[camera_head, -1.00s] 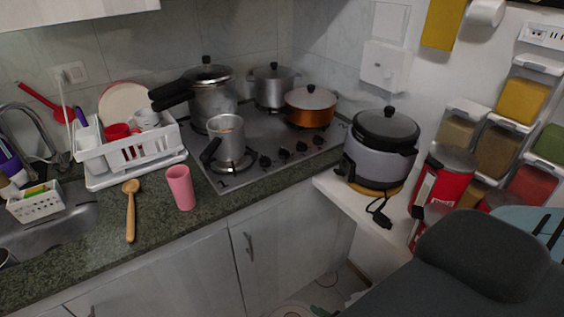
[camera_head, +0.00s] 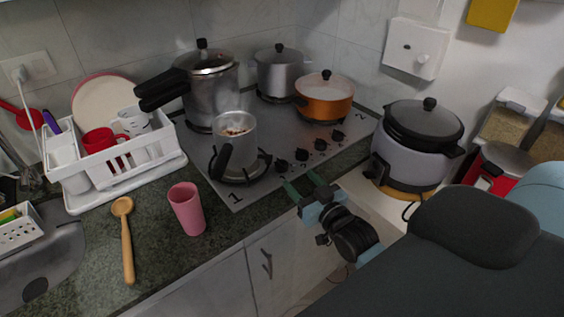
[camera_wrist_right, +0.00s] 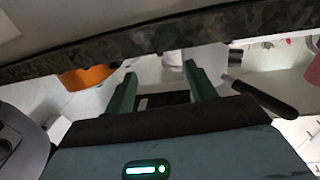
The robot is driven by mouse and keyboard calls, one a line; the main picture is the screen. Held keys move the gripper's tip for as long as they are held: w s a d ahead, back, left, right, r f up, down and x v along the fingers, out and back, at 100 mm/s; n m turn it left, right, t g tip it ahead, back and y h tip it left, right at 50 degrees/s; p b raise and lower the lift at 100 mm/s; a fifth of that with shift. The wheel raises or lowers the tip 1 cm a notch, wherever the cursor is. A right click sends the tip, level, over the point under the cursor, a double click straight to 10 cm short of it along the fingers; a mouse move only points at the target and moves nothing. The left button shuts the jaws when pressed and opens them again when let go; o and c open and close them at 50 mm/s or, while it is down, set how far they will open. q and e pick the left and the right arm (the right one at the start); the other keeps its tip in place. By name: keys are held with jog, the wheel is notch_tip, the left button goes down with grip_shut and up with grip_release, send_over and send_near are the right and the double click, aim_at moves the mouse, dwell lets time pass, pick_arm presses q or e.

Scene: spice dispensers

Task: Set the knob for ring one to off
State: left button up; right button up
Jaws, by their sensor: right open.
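The steel stove (camera_head: 262,135) has a row of dark knobs along its front right side. The knob nearest the printed "1" is the leftmost knob (camera_head: 282,167); its setting is too small to read. A printed "2" marks the other end. My right gripper (camera_head: 303,184) is open and empty, at the counter's front edge, just in front of the leftmost knobs and apart from them. Its two green fingers also show in the right wrist view (camera_wrist_right: 160,76), where I cannot make out the knobs clearly. My left gripper is not in view.
A silver pot (camera_head: 235,143) with a dark handle stands on the front left burner. An orange pot (camera_head: 325,100) stands behind the knobs. A rice cooker (camera_head: 407,165) stands right of my gripper. A pink cup (camera_head: 187,210) and wooden spoon (camera_head: 127,240) are on the counter.

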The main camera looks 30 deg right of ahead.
aim_at(286, 165)
jog(key=shift+w+r, duration=0.1)
jog(key=shift+w, duration=0.3)
jog(key=w, duration=0.5)
jog(key=shift+w, duration=0.1)
jog(key=shift+w+d, duration=0.1)
jog(key=shift+w, duration=0.7)
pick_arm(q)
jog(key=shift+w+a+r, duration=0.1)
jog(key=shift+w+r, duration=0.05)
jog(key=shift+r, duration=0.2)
pick_arm(e)
jog(key=c, duration=1)
